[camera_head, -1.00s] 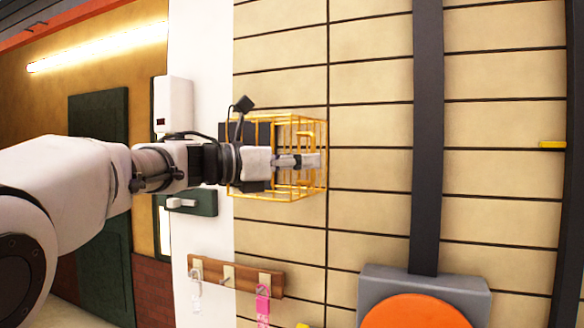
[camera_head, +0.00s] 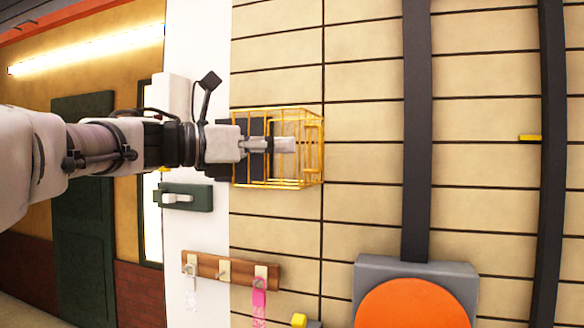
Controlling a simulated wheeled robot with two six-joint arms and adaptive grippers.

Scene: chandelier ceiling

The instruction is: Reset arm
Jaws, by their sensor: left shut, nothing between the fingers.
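My left arm comes in from the left in the head view, reaching toward the tiled wall. My left gripper (camera_head: 284,145) is shut and empty. Its fingers show in front of or within a yellow wire cage (camera_head: 320,150) by the wall; I cannot tell which. The gripper's body covers the left part of the cage. My right gripper is not in view.
A wooden hook rack (camera_head: 239,272) with a pink tag (camera_head: 259,301) hangs below. A dark green switch plate (camera_head: 203,197) sits left of the cage. An orange disc (camera_head: 412,306) on a grey block (camera_head: 370,272) is at lower right, under a dark vertical bar (camera_head: 416,130).

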